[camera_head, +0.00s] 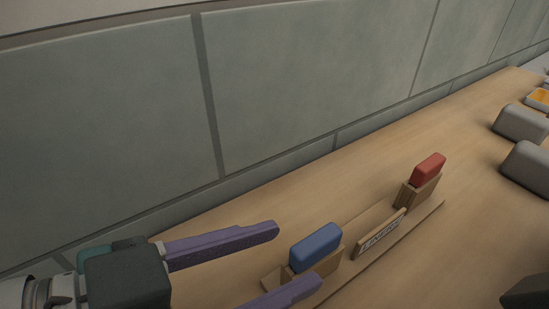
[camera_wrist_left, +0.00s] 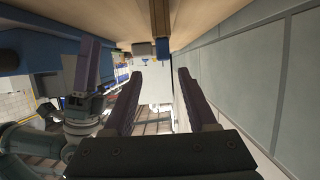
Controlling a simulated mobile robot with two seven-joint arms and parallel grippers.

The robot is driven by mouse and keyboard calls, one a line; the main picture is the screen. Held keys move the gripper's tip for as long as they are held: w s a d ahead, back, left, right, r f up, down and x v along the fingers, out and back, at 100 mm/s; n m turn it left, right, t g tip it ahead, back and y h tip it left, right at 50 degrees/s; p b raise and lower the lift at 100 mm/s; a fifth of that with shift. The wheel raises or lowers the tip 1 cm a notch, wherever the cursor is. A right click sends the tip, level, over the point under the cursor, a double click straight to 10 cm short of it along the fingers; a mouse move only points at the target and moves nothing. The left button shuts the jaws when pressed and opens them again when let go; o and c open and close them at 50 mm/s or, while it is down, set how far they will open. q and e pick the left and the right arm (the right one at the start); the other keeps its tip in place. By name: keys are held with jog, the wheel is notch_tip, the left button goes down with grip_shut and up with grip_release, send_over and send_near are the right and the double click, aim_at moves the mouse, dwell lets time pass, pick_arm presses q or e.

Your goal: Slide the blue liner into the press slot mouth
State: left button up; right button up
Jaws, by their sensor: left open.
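The blue liner (camera_head: 316,247), a rounded blue block, sits upright in a small wooden holder (camera_head: 328,262) at one end of a wooden board. My left gripper (camera_head: 299,258) is open. Its two purple fingers point at the liner, one on the far side and one on the near side, and the near finger covers part of the holder. In the left wrist view a small blue block (camera_wrist_left: 162,47) shows ahead of the open fingers. I cannot identify the press slot mouth for certain. Purple finger-like parts (camera_wrist_left: 87,66) at the left of the wrist view may be my right gripper.
A red block (camera_head: 428,169) stands in a second wooden holder (camera_head: 419,191) at the board's far end, with a lettered plate (camera_head: 381,233) between. Grey blocks (camera_head: 522,123) and an orange-filled tray (camera_head: 538,97) lie to the right. A tiled wall (camera_head: 310,85) runs behind the table.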

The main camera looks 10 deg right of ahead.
aim_at(313, 242)
pick_arm(q)
jog(key=x, duration=0.6)
jog(key=shift+w+d+f+b, duration=0.1)
jog(key=shift+w+f+b, duration=0.25)
jog(key=shift+f+b, duration=0.1)
jog(key=shift+c, duration=0.2)
grip_shut()
